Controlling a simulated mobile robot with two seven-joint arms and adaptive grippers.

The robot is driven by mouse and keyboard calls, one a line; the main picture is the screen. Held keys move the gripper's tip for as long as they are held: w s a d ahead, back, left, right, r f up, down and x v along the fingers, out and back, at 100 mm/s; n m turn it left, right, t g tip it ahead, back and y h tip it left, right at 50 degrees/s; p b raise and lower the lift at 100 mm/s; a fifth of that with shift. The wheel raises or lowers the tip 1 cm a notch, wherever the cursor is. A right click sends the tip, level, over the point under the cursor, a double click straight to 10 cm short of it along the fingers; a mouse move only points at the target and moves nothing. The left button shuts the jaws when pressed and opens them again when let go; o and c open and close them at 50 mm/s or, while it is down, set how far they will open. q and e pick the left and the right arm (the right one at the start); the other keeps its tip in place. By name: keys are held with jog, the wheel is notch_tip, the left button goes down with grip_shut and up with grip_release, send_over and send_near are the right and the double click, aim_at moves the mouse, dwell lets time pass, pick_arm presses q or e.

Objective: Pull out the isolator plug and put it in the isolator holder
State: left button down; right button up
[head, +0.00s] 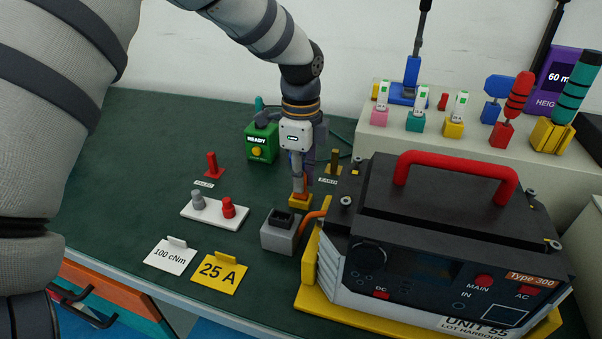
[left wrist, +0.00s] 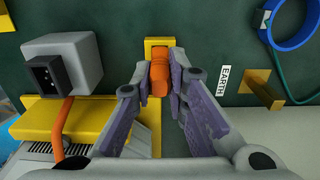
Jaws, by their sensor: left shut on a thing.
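The isolator plug is orange; a little of it shows in the head view (head: 300,194), and more in the left wrist view (left wrist: 160,76). My left gripper (head: 299,183) points down and is shut on it, with its purple-grey finger pads on either side in the left wrist view (left wrist: 160,80). A yellow block, seemingly the isolator holder (head: 300,202), is directly under the plug; its edge shows in the left wrist view (left wrist: 158,43). I cannot tell how far the plug sits in it. A grey socket box (head: 280,235) with a dark empty-looking opening stands in front. My right gripper is not in view.
The black Type 300 unit (head: 440,235) with a red handle (head: 455,165) stands close right. A green READY box (head: 262,142), a red post (head: 212,163), a white plate with two knobs (head: 210,212) and a 25 A card (head: 219,272) are nearby.

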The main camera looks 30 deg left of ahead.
pick_arm(q)
jog(key=c, duration=1.5)
grip_release()
jog(key=shift+f, duration=0.15)
notch_tip(320, 180, up, 12)
jog(key=shift+r, duration=0.1)
